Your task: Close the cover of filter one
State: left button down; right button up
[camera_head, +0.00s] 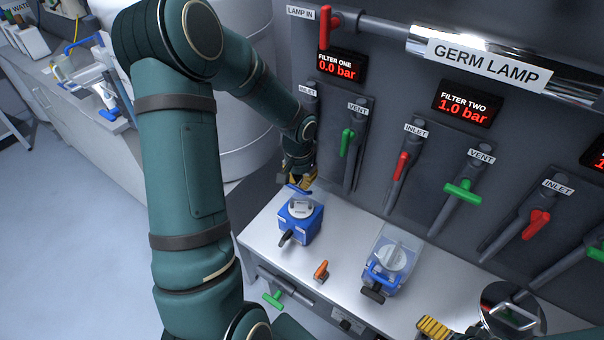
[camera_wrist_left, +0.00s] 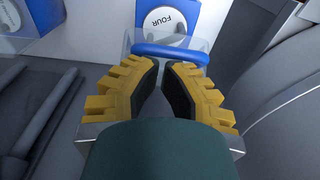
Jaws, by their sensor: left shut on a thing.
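The filter one housing is a blue box (camera_head: 306,229) with a white cartridge (camera_head: 301,207) in its top, at the left end of the bench. The cover's blue handle (camera_head: 297,189) is at the housing's back edge; the clear cover is hard to make out. My left gripper (camera_head: 298,178) is shut on this handle (camera_wrist_left: 152,51), and its fingers (camera_wrist_left: 178,75) partly hide it. My right gripper (camera_head: 434,327) shows only yellow fingertips at the bottom edge; its opening is unclear.
Filter two (camera_head: 390,258) stands to the right under a clear cover. An orange valve (camera_head: 321,271) lies between the housings. Red and green valve handles line the panel (camera_head: 348,140) behind. A shiny round lid (camera_head: 512,318) is at lower right.

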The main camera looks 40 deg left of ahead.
pick_arm(q)
jog(key=shift+s+f+b, duration=0.25)
jog(key=shift+s+b, duration=0.1)
jog(key=shift+b, duration=0.3)
jog(key=shift+s+t, duration=0.15)
jog(key=shift+t, duration=0.15)
pick_arm(e)
jog(key=shift+s+f, duration=0.15)
jog(key=shift+f, duration=0.8)
